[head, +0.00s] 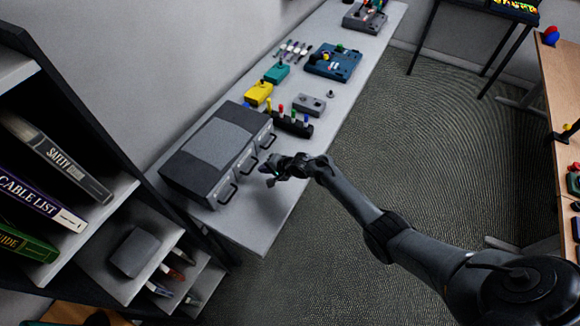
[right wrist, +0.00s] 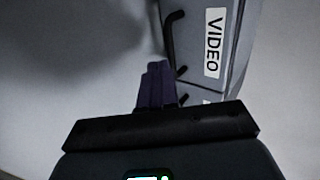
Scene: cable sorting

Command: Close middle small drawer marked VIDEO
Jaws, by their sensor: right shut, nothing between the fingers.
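A grey drawer unit (head: 187,178) with a row of small drawers stands near the front end of the long grey table. The middle drawer's dark handle (head: 251,166) faces right. In the head view the drawer fronts look about level; I cannot tell a small gap. In the right wrist view, the white VIDEO label (right wrist: 213,43) is upper right, beside a dark handle (right wrist: 172,32). My right gripper (head: 268,172) is just in front of the middle drawer, shut and empty. Its fingers (right wrist: 156,85) show close to the drawer front; contact is unclear. My left gripper is not in view.
Behind the drawer unit on the table (head: 262,222) are a black rack with coloured plugs (head: 291,124), a yellow box (head: 258,93), a teal box (head: 277,73) and a grey box (head: 309,104). A dark shelf (head: 110,205) with books stands at left. Open floor lies at right.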

